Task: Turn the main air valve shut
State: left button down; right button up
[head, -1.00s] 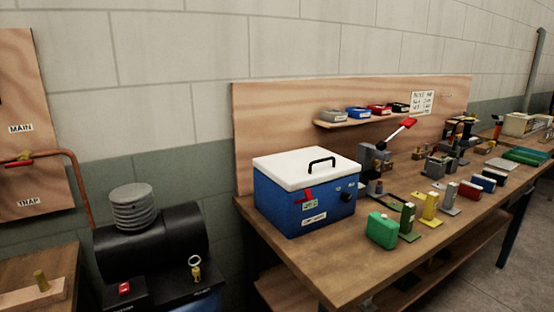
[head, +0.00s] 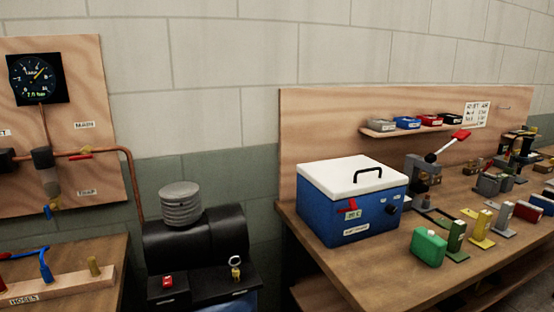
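The main air valve (head: 84,155) is at the left in the head view, on a copper pipe (head: 115,150) that runs across a wooden wall board. Its small red handle lies roughly along the pipe. A label reading MAIN (head: 84,125) is above it. A gauge (head: 37,79) with a green digital readout is above the pipe to the left. Neither of my grippers is in view.
Below the board is a bench (head: 80,300) with a hose rack (head: 60,288). A black compressor (head: 195,238) stands between it and the right workbench (head: 345,270), which holds a blue box with a white lid (head: 350,210) and several small tools.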

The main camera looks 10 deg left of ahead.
aim_at(84, 156)
jog(key=u, duration=1.4)
